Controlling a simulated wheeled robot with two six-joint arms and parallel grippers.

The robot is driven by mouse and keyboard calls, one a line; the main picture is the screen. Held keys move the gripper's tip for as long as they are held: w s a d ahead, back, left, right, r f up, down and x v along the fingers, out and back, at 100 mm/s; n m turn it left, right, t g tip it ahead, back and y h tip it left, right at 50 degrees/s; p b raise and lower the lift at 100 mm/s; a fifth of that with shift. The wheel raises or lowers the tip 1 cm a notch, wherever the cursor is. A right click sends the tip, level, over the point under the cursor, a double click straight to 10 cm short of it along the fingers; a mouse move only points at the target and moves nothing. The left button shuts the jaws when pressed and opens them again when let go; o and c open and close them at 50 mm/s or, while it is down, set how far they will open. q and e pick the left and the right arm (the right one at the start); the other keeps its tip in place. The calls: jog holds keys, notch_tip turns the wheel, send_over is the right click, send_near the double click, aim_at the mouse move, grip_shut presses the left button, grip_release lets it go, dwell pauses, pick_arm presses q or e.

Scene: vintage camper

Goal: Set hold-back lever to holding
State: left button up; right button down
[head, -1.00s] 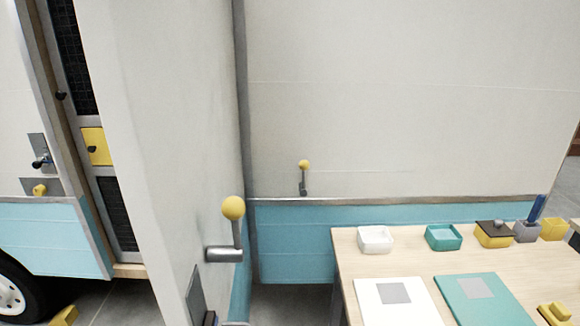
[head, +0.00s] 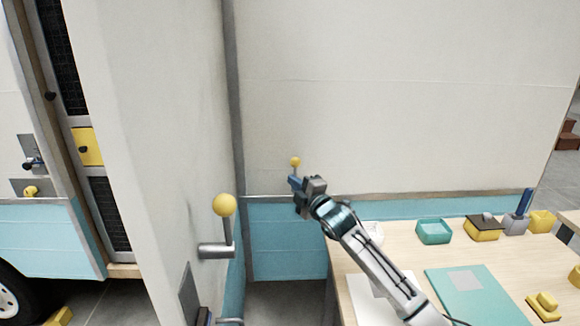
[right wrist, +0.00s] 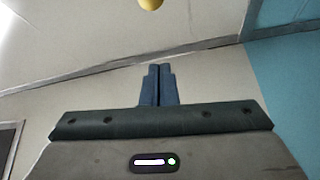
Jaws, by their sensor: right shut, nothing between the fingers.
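A small lever with a yellow ball knob (head: 295,161) stands upright on the camper's side wall. Its shaft is mostly hidden behind my right gripper. My right gripper (head: 294,182) is shut and empty, its blue fingers just below that knob in the head view; I cannot tell whether they touch the lever. The right wrist view shows the shut fingers (right wrist: 157,84) and part of a yellow knob (right wrist: 150,4) beyond them at the top edge. A second lever with a yellow ball (head: 223,205) rises upright from a grey pivot on the open door panel. My left gripper is out of view.
The white door panel (head: 165,130) stands to the left. A wooden table (head: 410,262) at the lower right holds a teal box (head: 434,231), a yellow box (head: 483,229) and a teal board (head: 470,295). My right arm passes above the table.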

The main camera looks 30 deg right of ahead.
aim_at(295, 173)
jog(key=shift+d+r, duration=0.15)
jog(key=shift+r, duration=0.1)
jog(key=shift+w, duration=0.1)
jog(key=w+d+p, duration=0.3)
jog(key=w+d, duration=0.1)
jog(key=w, duration=0.4)
jog(key=shift+w, duration=0.25)
jog(key=shift+a, duration=0.1)
dwell(0.4)
